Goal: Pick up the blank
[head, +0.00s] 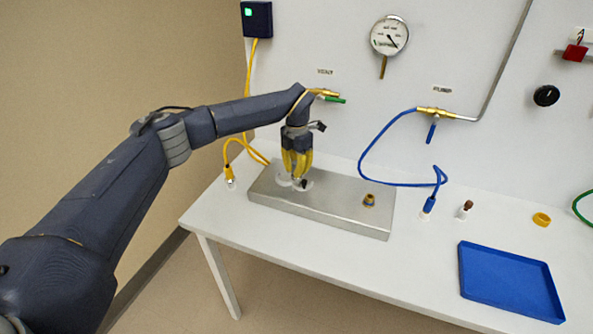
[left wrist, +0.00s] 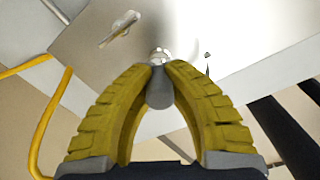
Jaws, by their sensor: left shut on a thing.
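The blank appears to be the grey, round-ended piece (left wrist: 160,88) between the fingertips in the left wrist view. In the head view only a small dark bit (head: 304,184) shows below the fingers. My left gripper (head: 297,178) points down over the left part of the metal block (head: 330,208). Its yellow ribbed fingers, also in the left wrist view (left wrist: 160,70), are closed on the grey piece. Pale round fittings (head: 284,180) lie at the fingertips on the block. I cannot tell whether the piece is clear of them. My right gripper is not in view.
A brass fitting (head: 369,201) stands on the block's right part. A blue hose (head: 372,150) and a yellow cable (head: 235,147) come down beside the block. A brown-topped plug (head: 466,209), a yellow ring (head: 541,219) and an empty blue tray (head: 508,280) are to the right.

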